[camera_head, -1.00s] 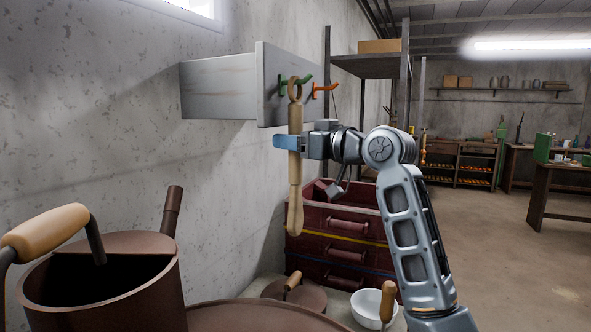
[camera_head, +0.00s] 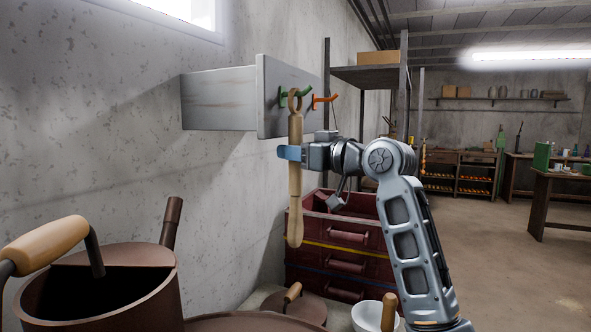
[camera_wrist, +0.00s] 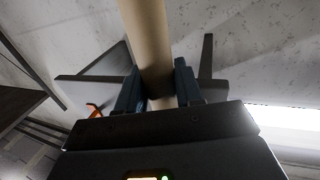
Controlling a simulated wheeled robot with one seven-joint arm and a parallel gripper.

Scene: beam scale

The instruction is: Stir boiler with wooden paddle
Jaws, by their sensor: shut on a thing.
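My gripper (camera_head: 290,153) is shut on the paddle's handle just below the ring. The wrist view shows the pale wooden shaft (camera_wrist: 146,40) between the two dark fingers (camera_wrist: 159,88). A brown vessel with an open top (camera_head: 105,296), perhaps the boiler, stands at the lower left, with a wooden-grip handle (camera_head: 45,246) over it.
An orange hook (camera_head: 325,99) sits beside the green one on the board (camera_head: 280,75). Red stacked drawers (camera_head: 340,240) stand below and behind the paddle. A white bowl (camera_head: 367,316) and a brown lid with a wooden knob (camera_head: 305,309) are low in front. Open floor lies at right.

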